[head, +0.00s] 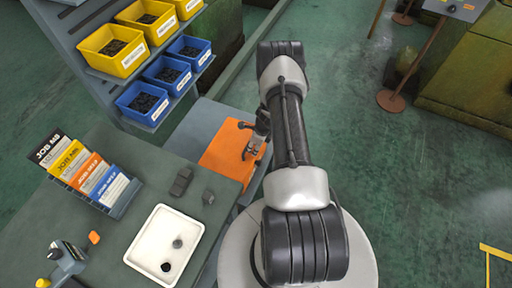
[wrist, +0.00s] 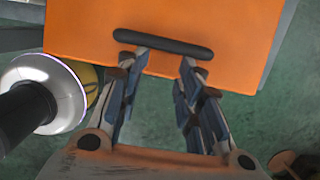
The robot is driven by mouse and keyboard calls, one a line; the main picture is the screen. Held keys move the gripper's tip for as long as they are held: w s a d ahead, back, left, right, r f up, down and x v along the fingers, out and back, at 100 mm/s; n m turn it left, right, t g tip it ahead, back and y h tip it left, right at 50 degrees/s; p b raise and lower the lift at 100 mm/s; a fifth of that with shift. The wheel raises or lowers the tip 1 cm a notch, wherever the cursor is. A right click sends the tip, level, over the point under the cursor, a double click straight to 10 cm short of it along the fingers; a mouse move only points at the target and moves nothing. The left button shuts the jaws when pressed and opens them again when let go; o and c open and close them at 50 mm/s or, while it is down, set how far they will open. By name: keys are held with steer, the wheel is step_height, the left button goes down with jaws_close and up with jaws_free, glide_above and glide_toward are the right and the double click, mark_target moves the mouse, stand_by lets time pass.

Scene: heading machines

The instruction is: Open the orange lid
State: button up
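The orange lid (head: 222,160) is a flat panel on a grey box beside the workbench, and it looks closed. In the wrist view the lid (wrist: 240,40) fills the upper part. Its dark bar handle (wrist: 162,42) lies near the lid's edge, crosswise ahead of my fingertips. My gripper (wrist: 163,60) is open, its two fingers apart with nothing visible between them. In the head view my gripper (head: 252,148) is over the lid's right side. I cannot tell whether the fingertips touch the handle.
The workbench at left holds a white tray (head: 138,255), a card holder (head: 118,205) and small dark parts (head: 181,181). A rack with yellow bins (head: 110,50) and blue bins (head: 142,103) stands behind the lid. Green floor at right is open, with a stand (head: 391,100) farther off.

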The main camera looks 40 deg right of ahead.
steer(key=w+a+r+p, duration=0.1)
steer(key=w+r+p, duration=0.2)
steer(key=r+p, duration=1)
step_height(320, 180, up, 4)
steer(key=shift+a+r, duration=0.1)
steer(key=shift+a, duration=0.05)
stand_by(1.0)
steer(key=shift+w, duration=0.1)
stand_by(0.6)
